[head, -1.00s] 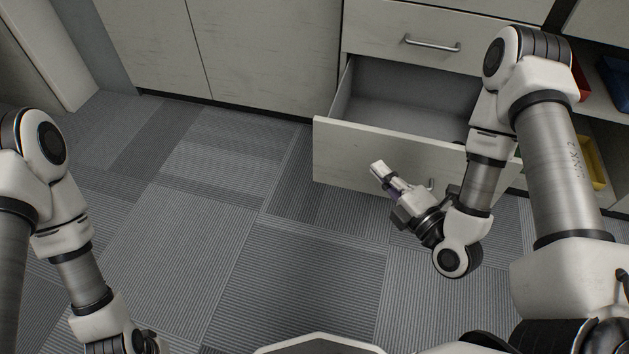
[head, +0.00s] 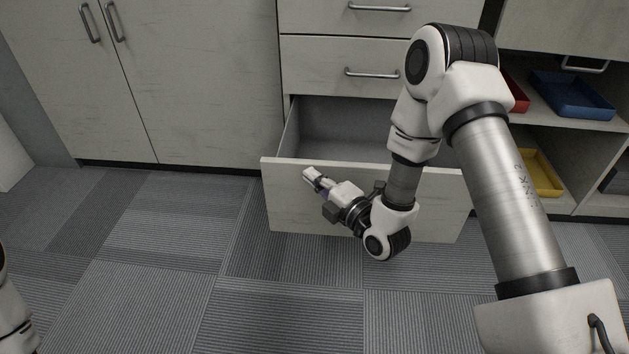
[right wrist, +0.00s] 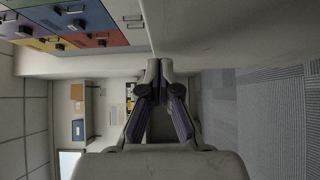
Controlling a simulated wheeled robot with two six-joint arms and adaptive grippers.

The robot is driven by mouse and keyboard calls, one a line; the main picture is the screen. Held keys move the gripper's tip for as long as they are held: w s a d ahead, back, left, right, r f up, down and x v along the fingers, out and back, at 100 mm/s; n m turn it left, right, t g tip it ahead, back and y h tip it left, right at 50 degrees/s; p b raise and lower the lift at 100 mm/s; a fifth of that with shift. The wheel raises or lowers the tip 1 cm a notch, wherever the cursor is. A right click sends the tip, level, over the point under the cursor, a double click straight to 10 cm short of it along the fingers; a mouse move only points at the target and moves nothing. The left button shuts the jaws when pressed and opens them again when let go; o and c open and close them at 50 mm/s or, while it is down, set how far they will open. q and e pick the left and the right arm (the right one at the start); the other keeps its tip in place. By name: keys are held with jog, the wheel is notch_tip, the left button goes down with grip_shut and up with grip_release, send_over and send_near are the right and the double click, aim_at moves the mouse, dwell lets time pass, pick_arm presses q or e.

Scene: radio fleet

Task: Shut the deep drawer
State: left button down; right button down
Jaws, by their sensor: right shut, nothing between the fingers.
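The deep drawer (head: 290,200) is the lowest one in the cabinet, pulled well open, and its grey inside looks empty where it shows. My right arm crosses in front of its right part and hides its handle. My right gripper (head: 309,174) is shut and empty, in front of the drawer's front panel near its upper left part. I cannot tell whether it touches the panel. In the right wrist view the shut fingertips (right wrist: 159,64) point along a pale flat surface. My left gripper is out of view; only a piece of my left arm shows at the left edge.
Two shut drawers with bar handles (head: 372,73) sit above. Tall shut cupboard doors (head: 190,80) stand to the left. Open shelves at the right hold a blue tray (head: 572,96), a red tray (head: 516,92) and a yellow tray (head: 538,175). The carpet floor (head: 150,270) in front is clear.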

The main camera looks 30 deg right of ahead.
jog(key=shift+w+d, duration=0.2)
jog(key=shift+w, duration=0.15)
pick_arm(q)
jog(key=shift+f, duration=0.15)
